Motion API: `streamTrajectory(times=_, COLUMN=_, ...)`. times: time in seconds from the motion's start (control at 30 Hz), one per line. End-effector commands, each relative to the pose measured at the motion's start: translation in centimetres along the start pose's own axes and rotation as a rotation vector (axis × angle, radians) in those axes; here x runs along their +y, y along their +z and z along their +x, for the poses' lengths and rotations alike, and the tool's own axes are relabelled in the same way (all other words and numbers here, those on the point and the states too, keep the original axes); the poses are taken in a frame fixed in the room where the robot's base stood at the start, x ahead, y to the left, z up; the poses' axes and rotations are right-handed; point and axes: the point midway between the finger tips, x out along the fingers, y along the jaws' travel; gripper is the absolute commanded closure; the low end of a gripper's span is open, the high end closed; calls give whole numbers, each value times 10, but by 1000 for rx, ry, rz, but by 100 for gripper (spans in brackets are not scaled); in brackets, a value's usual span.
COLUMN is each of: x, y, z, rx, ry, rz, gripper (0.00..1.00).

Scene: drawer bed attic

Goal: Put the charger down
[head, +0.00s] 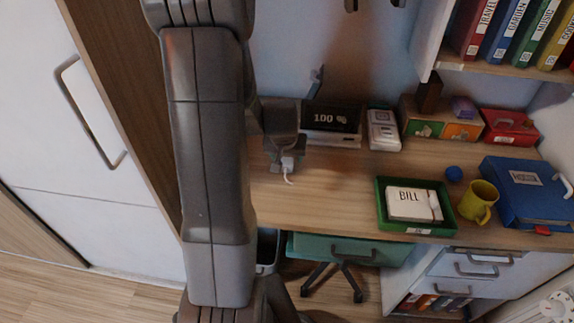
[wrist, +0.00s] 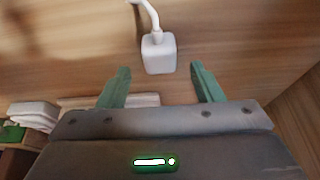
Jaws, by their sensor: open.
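The charger (wrist: 159,53) is a small white block with a white cable, lying on the wooden desk (head: 335,190). In the wrist view it sits just beyond and between my gripper's two green fingertips (wrist: 160,78), with clear space on both sides. In the head view the charger (head: 288,164) shows at the end of my gripper (head: 285,150), near the desk's left part. My gripper is open and holds nothing. My arm hides part of the desk's left end in the head view.
A black box marked 100 (head: 332,118) and a white box (head: 384,130) stand behind. A green tray (head: 413,229) with a BILL pad, a yellow mug (head: 478,202) and a blue binder (head: 525,190) are to the right. The desk between charger and tray is clear.

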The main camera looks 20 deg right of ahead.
Motion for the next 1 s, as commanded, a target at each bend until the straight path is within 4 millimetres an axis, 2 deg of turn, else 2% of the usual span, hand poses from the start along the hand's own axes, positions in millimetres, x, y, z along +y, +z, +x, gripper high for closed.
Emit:
streamTrajectory(times=0.1, x=0, y=1, z=15, rx=-2, ry=0, rz=0, gripper=40)
streamTrajectory(times=0.2, x=0, y=0, z=22, rx=-1, ry=-1, rz=0, gripper=40)
streamTrajectory(times=0.47, x=0, y=0, z=24, rx=0, ry=-1, rz=0, gripper=40)
streamTrajectory(times=0.5, x=0, y=0, z=24, rx=0, ry=-1, rz=0, gripper=42)
streamTrajectory(times=0.73, x=0, y=0, z=24, rx=0, ry=-1, rz=0, gripper=87)
streamTrajectory(times=0.8, x=0, y=0, z=23, rx=0, ry=-1, rz=0, gripper=92)
streamTrajectory(times=1.0, x=0, y=-1, z=22, rx=1, ry=-1, rz=0, gripper=93)
